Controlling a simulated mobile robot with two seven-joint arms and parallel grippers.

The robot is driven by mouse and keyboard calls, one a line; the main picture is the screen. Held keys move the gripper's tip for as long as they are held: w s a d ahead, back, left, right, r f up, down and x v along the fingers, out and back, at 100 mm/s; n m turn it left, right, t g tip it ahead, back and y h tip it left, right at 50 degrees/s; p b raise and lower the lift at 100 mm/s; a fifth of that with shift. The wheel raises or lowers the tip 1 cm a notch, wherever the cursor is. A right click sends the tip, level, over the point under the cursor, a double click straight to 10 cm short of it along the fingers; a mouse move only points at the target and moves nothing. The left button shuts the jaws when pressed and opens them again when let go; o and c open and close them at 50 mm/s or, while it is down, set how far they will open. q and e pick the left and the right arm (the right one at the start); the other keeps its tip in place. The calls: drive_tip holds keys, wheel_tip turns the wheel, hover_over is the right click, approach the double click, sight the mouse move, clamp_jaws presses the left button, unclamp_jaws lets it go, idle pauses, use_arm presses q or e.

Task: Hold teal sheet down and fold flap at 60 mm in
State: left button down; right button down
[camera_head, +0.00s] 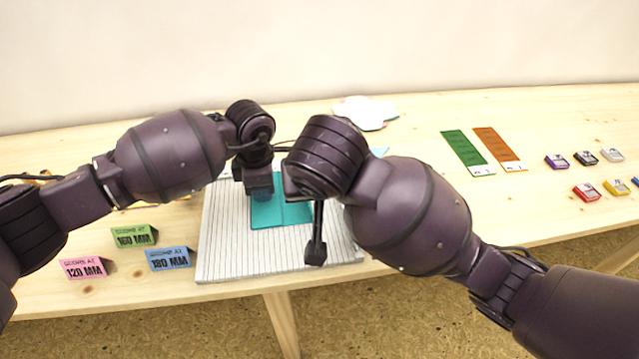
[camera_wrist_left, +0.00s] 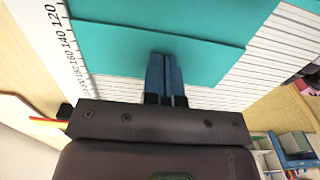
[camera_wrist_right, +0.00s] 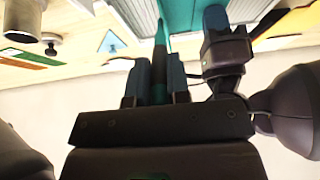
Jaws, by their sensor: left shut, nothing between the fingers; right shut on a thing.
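The teal sheet (camera_head: 296,213) lies on the white ruled board (camera_head: 225,250); a line runs across it. In the left wrist view the sheet (camera_wrist_left: 210,28) has a shadowed step along this line, beside printed numbers such as 120 and 140. My left gripper (camera_head: 263,196) is shut and empty, its blue fingertips (camera_wrist_left: 165,62) at the sheet, seemingly touching it. My right wrist hides the right fingertips in the head view.
Green (camera_head: 464,150) and orange (camera_head: 499,147) strips and several small inkpads (camera_head: 586,192) lie to the right. A white scalloped item (camera_head: 364,113) lies behind.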

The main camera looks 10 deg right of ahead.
use_arm(q)
drive_tip(key=shift+f, duration=0.3)
use_arm(e)
drive_tip(key=shift+a+f, duration=0.15)
drive_tip(key=shift+a, duration=0.35)
drive_tip(key=shift+a+f, duration=0.1)
idle(0.4)
drive_tip(key=shift+a+f, duration=0.15)
drive_tip(key=shift+a, duration=0.25)
drive_tip(key=shift+a+f, duration=0.1)
idle(0.5)
drive_tip(key=shift+a+f, duration=0.25)
drive_tip(key=shift+a, duration=0.05)
drive_tip(key=shift+a+f, duration=0.15)
idle(0.8)
drive_tip(key=shift+a+f, duration=0.15)
drive_tip(key=shift+f, duration=0.9)
idle(1.1)
